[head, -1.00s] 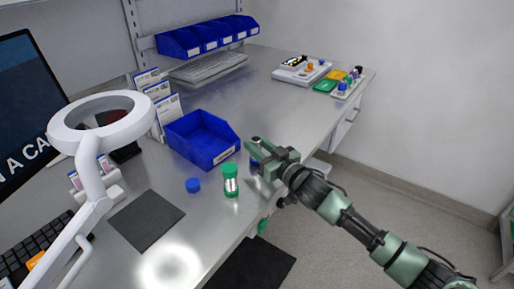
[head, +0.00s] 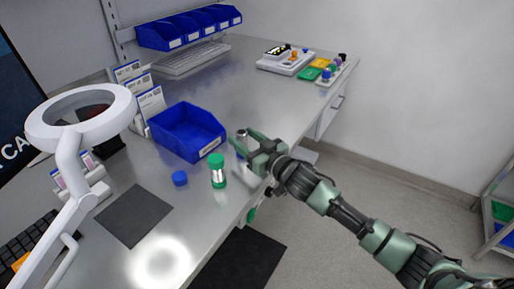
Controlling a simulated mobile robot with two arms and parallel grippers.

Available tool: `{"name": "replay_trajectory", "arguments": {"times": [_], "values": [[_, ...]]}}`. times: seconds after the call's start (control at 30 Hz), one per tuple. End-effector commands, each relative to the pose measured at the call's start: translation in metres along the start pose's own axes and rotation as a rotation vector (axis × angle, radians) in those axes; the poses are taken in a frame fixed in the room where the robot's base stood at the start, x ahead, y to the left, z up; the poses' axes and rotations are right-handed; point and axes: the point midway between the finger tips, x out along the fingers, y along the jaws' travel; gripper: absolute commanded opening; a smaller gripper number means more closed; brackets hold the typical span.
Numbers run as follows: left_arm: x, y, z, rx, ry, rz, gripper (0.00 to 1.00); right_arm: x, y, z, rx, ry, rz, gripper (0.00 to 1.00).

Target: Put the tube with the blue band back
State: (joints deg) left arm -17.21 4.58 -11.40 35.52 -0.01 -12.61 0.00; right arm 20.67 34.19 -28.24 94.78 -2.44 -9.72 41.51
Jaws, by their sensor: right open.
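A small metallic tube (head: 241,137) stands upright on the bench near its front edge, with what looks like a blue band low on it. My right gripper (head: 243,144) is open, its fingers pointing left on either side of this tube; I cannot tell whether they touch it. Part of the tube is hidden by the fingers. A second tube with a green cap and green base (head: 217,172) stands upright just left of the gripper. My left gripper is not in view.
A blue open bin (head: 187,132) stands behind the tubes. A blue cap (head: 180,178) and a dark mat (head: 134,216) lie to the left. A magnifier lamp (head: 80,118) stands at left. A rack with small coloured items (head: 330,74) is at the far right end.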

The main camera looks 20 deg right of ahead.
Motion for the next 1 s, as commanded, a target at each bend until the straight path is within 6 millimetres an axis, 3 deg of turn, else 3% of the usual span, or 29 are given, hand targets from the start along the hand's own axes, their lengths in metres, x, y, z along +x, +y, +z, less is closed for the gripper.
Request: {"name": "replay_trajectory", "arguments": {"times": [0.3,0.5,0.7,1.0], "values": [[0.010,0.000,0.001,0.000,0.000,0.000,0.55,-0.066,-0.001,0.004,0.000,-0.005,-0.001,0.52],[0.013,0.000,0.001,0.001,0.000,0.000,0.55,-0.097,0.000,0.003,0.000,-0.003,0.000,0.52],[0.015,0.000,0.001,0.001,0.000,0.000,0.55,-0.110,0.000,0.001,0.000,-0.002,-0.001,0.52],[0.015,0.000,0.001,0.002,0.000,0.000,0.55,-0.111,0.000,0.000,0.000,-0.001,-0.001,0.52]]}}
